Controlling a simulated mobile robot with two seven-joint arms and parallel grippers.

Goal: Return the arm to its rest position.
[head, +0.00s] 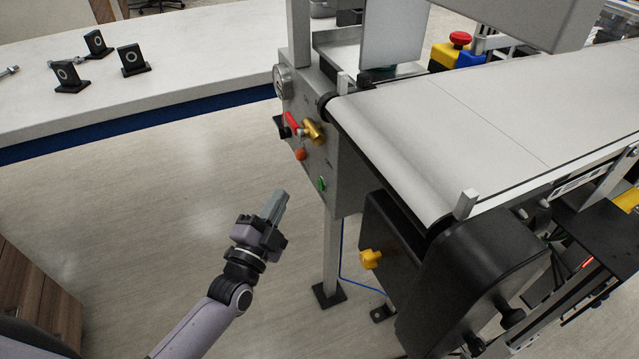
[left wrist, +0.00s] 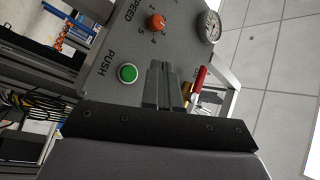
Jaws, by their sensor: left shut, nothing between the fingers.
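My left gripper (head: 276,207) is shut and empty. In the head view it is over the floor, left of the conveyor's control panel (head: 334,160), with a gap between its fingertips and the panel. In the left wrist view the closed fingers (left wrist: 164,88) point toward the panel. The panel bears a green push button (left wrist: 127,73), an orange speed knob (left wrist: 156,24) and a gauge (left wrist: 210,26). A red-handled valve (left wrist: 199,79) is partly hidden behind the fingers. My right gripper is in neither view.
The belt conveyor (head: 471,120) fills the right side, with a black motor housing (head: 478,280) and yellow knob (head: 370,259) below. A white table (head: 200,55) with several black blocks stands at the upper left. A wooden cabinet (head: 35,300) is at the lower left. Open floor (head: 150,190) lies between.

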